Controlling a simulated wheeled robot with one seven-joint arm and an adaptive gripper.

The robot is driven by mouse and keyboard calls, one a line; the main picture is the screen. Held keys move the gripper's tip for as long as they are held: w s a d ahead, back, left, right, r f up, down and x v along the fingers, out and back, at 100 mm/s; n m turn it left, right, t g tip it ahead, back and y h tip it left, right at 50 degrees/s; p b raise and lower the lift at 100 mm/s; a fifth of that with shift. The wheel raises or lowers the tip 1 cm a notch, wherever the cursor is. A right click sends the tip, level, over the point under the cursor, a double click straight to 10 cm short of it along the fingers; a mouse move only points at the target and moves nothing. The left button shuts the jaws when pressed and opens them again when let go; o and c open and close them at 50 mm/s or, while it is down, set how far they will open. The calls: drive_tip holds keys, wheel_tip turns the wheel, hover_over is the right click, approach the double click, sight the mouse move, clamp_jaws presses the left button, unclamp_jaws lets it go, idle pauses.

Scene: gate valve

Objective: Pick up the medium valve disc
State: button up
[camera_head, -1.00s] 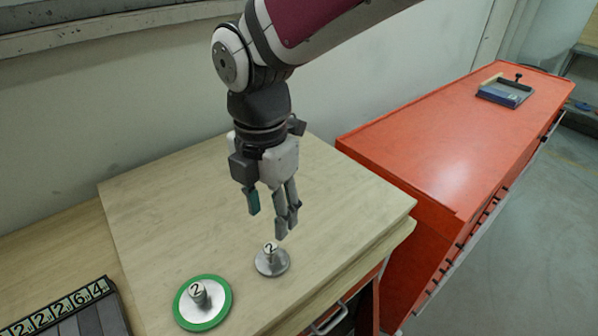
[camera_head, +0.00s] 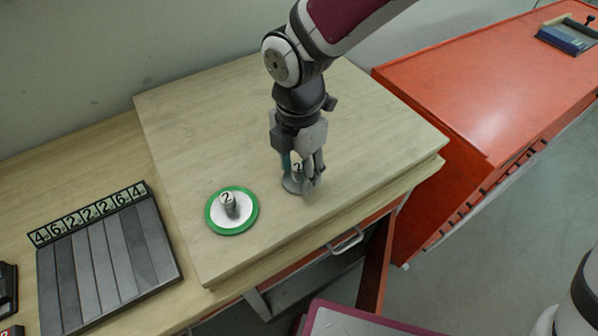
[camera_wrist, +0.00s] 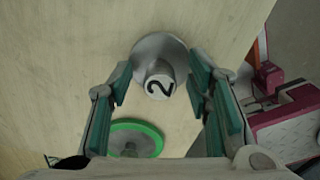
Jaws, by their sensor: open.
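A small plain grey valve disc (camera_head: 290,187) with a "2" on its upright stem stands on the wooden tabletop, partly hidden by my fingers. It also shows in the wrist view (camera_wrist: 150,50). A larger, green-rimmed valve disc (camera_head: 240,216), also marked "2" on its stem, stands to its left and shows in the wrist view (camera_wrist: 140,132). My gripper (camera_head: 303,180) points down over the grey disc, fingers open. In the wrist view, the fingers stand on both sides of the grey disc's stem, with gaps visible. I cannot tell which disc is the medium one.
A dark slotted rack (camera_head: 110,255) with a strip of numbers lies at the left. A red cabinet (camera_head: 480,100) stands at the right, with a blue and grey tool (camera_head: 568,36) on it. The back of the wooden top is clear.

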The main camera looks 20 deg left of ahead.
clamp_jaws()
drive_tip(key=shift+r, duration=0.1)
